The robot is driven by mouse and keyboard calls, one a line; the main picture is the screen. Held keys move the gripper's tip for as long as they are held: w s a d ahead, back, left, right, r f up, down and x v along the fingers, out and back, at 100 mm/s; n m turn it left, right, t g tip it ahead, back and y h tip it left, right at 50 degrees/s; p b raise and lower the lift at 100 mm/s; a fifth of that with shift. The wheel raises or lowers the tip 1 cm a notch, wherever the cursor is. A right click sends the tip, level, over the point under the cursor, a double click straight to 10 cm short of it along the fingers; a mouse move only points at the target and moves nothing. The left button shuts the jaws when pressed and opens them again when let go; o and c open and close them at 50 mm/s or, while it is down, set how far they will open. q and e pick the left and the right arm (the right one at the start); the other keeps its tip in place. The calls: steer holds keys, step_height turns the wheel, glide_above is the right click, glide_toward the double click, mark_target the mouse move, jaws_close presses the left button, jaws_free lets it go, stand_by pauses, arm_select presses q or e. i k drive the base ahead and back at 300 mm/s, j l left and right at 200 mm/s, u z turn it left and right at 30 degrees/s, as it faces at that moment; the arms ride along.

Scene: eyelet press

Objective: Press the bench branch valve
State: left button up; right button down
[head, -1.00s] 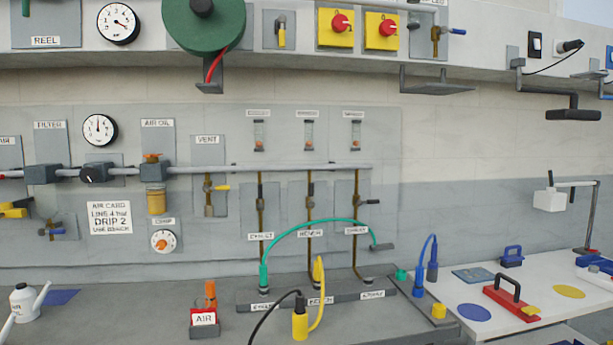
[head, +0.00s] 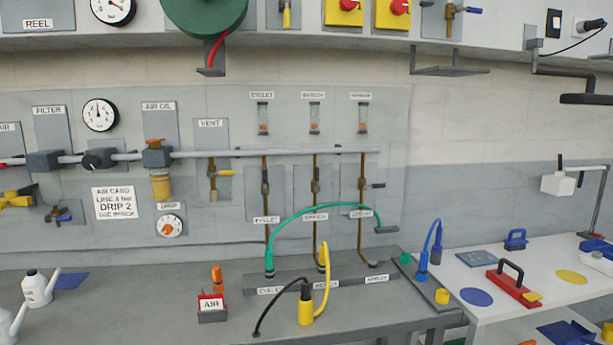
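Three brass branch pipes drop from the grey main pipe (head: 225,154) on the wall panel. The middle branch valve (head: 315,187) stands above a small label (head: 315,217) that seems to read BENCH. The left branch valve (head: 265,188) is above a label like EYELET. The right branch valve (head: 364,186) has a dark lever pointing right; its label is hard to read. Lever positions on the left and middle valves are too small to tell. A green hose (head: 310,208) arches in front of the branches. Neither of my grippers is in view.
On the bench, a yellow hose plug (head: 306,312), an AIR block (head: 212,308) and a white oil can (head: 39,288) stand in front of the panel. A grey socket strip (head: 345,278) lies below the branches.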

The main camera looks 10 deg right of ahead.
mark_target(317, 189)
steer(key=i+u, duration=0.2)
steer(key=i, duration=0.45)
steer(key=i+l+u, duration=0.2)
steer(key=i, duration=0.45)
